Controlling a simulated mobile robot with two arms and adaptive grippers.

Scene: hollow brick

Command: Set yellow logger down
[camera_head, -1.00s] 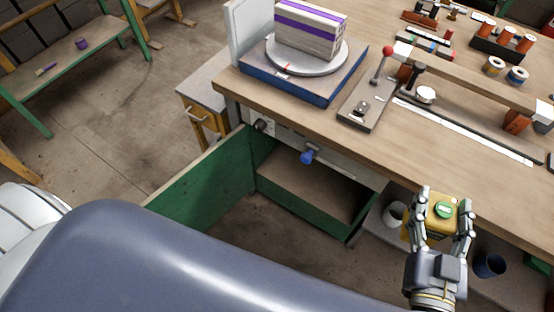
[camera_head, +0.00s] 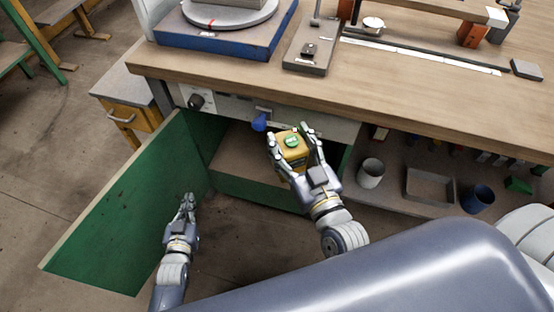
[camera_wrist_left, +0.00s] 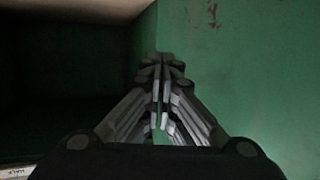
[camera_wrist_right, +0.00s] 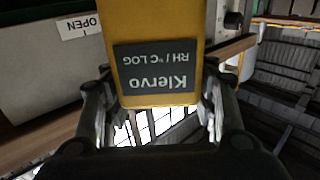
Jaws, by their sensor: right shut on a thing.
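The yellow logger (camera_head: 293,153), with a green round top, is held between the fingers of my right gripper (camera_head: 294,146), in front of the workbench's front panel. In the right wrist view the yellow logger (camera_wrist_right: 155,30) fills the jaws, with its dark "Klervo RH / °C LOG" label facing the camera. My left gripper (camera_head: 187,203) is empty, beside the inner face of the green door (camera_head: 120,205). In the left wrist view its fingers (camera_wrist_left: 162,75) are together. The open green cabinet (camera_head: 262,185) below the bench has a brown shelf surface; part of it is hidden by my right gripper.
A blue knob (camera_head: 260,122) sticks out of the front panel near the logger. A shelf at right holds a white cup (camera_head: 371,172), a grey tray (camera_head: 430,187) and a dark blue cup (camera_head: 477,199). The workbench (camera_head: 400,85) has bare top near its front edge.

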